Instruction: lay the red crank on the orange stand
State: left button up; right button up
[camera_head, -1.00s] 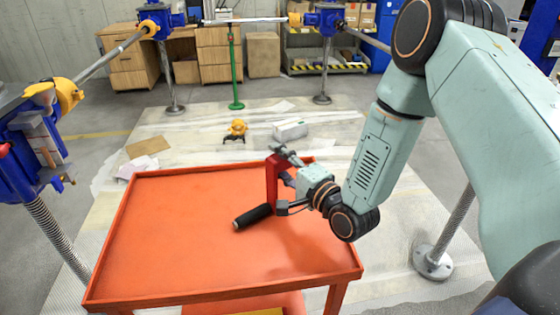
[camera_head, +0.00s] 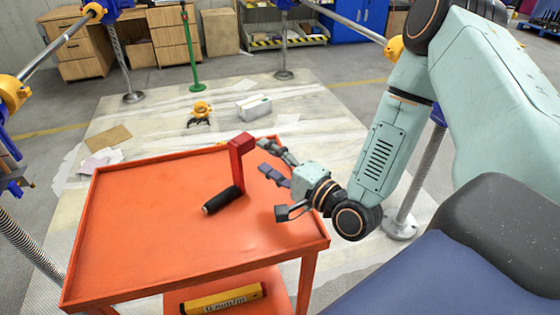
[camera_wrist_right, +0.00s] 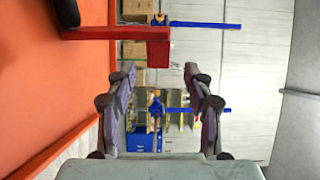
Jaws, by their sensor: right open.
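The red crank (camera_head: 240,170) is on the flat top of the orange stand (camera_head: 150,225), near its right side. Its black grip (camera_head: 222,199) points toward the lower left, and its red arm rises to a block-shaped end. My right gripper (camera_head: 273,178) is open and empty just right of the crank, apart from it. In the right wrist view the crank's red arm (camera_wrist_right: 115,33) crosses above the open fingers (camera_wrist_right: 160,78), and its end block is ahead of the gap between them. My left gripper is not in view.
A yellow level (camera_head: 222,298) lies on the stand's lower shelf. Screw-jack posts, including one on a round foot (camera_head: 400,226), stand around the stand. An orange tool (camera_head: 200,112) and a white box (camera_head: 253,107) lie on the floor sheet behind. Most of the stand's top is clear.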

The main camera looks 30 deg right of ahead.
jog(key=p+v, duration=0.1)
jog(key=v, duration=0.2)
jog(key=shift+s, duration=0.25)
jog(key=shift+w, duration=0.1)
jog(key=shift+d, duration=0.1)
dwell(0.3)
